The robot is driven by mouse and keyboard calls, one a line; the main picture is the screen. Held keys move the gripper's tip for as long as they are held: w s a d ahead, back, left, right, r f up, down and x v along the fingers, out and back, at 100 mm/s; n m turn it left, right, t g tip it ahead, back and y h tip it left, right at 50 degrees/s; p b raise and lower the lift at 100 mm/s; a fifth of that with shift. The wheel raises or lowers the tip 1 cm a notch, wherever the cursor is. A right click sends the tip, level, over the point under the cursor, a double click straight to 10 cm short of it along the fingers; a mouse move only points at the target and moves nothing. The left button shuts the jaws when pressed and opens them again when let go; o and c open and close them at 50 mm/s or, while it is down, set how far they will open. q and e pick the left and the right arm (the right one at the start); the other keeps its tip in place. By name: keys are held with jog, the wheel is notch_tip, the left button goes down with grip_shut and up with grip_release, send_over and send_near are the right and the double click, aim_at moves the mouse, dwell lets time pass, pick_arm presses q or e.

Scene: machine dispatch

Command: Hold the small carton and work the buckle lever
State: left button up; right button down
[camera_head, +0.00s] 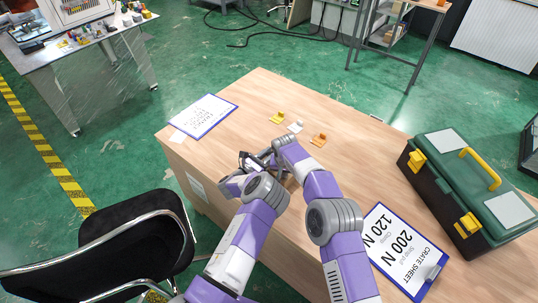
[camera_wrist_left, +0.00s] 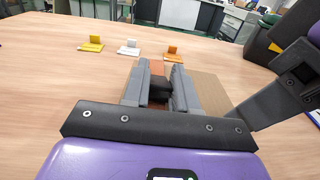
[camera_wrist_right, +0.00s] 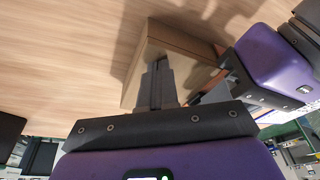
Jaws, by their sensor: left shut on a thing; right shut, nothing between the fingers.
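The small carton (camera_wrist_left: 207,88) is a tan box on the table. It shows in the left wrist view under and beside the left fingers, and in the right wrist view (camera_wrist_right: 172,42). My left gripper (camera_wrist_left: 160,88) is shut on a dark block, apparently the buckle (camera_wrist_left: 158,90), with a red-brown strip behind it. The lever cannot be told apart. My right gripper (camera_wrist_right: 155,85) is shut and empty, its tips close against the carton; contact is unclear. In the head view my right gripper (camera_head: 257,160) is near the table's front edge, and my arms hide the carton.
Small yellow (camera_head: 277,118), white (camera_head: 295,127) and orange (camera_head: 318,139) brackets stand beyond the grippers. A clipboard (camera_head: 204,115) lies left and the crate sheet (camera_head: 405,248) right, near a green toolbox (camera_head: 470,185). A black chair (camera_head: 135,235) stands in front. Table centre right is clear.

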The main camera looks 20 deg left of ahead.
pick_arm(q)
jog(key=shift+f+t, duration=0.3)
jog(key=shift+t, duration=0.1)
grip_shut()
jog(key=shift+s+t+h, duration=0.1)
jog(key=shift+t+h, duration=0.2)
jog(key=shift+t, duration=0.1)
jog(key=o, duration=0.9)
grip_release()
jog(key=shift+a, duration=0.1)
